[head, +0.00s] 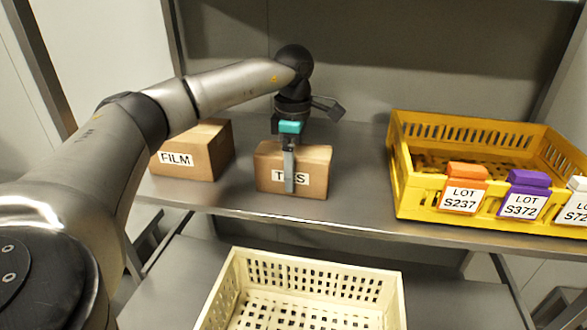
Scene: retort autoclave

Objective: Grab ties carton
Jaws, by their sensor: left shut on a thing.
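The ties carton (313,174), a brown box with a white label partly hidden by a finger, stands on the grey shelf near its front edge. My left gripper (289,180) reaches down over it from above and is shut on the carton. One finger lies against its labelled front face; the other finger is hidden behind the box. The carton looks upright, and I cannot tell whether it is clear of the shelf. My right gripper is not in view.
A brown film carton (205,150) stands just left on the shelf (350,205). A yellow crate (420,189) with orange, purple and white lot tags stands to the right. A cream slotted basket (235,268) sits lower in front. Bare shelf separates the ties carton and yellow crate.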

